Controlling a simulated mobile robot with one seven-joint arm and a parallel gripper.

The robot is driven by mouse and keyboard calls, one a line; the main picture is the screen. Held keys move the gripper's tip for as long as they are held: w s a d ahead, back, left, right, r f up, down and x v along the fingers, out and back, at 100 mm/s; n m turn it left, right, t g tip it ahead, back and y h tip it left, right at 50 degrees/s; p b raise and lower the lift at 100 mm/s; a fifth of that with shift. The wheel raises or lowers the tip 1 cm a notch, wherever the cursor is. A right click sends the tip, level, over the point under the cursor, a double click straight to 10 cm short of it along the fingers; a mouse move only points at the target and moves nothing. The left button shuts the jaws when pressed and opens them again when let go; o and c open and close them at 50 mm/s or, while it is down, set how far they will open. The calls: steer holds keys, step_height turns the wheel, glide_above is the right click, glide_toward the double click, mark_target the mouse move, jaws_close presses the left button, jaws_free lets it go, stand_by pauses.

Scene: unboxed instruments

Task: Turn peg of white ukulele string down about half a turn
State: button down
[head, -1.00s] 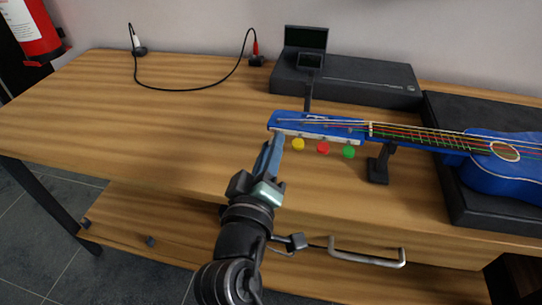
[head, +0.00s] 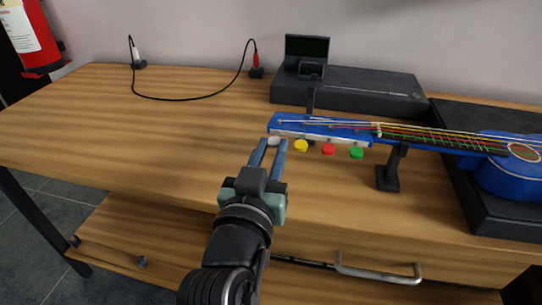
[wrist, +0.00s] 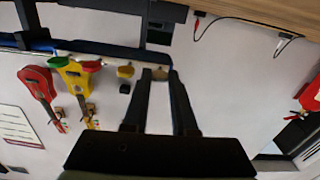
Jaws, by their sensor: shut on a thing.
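The blue ukulele (head: 345,139) lies across the bench at the right, its headstock pointing left. Along the headstock's near edge are a white peg (head: 274,141), a yellow peg (head: 301,147), a red peg (head: 327,149) and a green peg (head: 356,153). My gripper (head: 272,146) has its two blue-grey fingers on either side of the white peg and is shut on it. In the wrist view the white peg (wrist: 160,74) shows between the fingertips, shaded tan, with the yellow peg (wrist: 125,72) beside it. The peg's exact turn cannot be told.
A black stand (head: 390,170) supports the neck, close right of the pegs. A dark box with a small screen (head: 345,93) sits behind. A black cable (head: 195,98) lies at the back left. The bench left of my gripper is clear.

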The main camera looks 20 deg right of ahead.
steer(key=shift+m, duration=0.4)
steer(key=c, duration=1)
jaws_free()
steer(key=p+v, duration=0.1)
steer(key=v, duration=1.2)
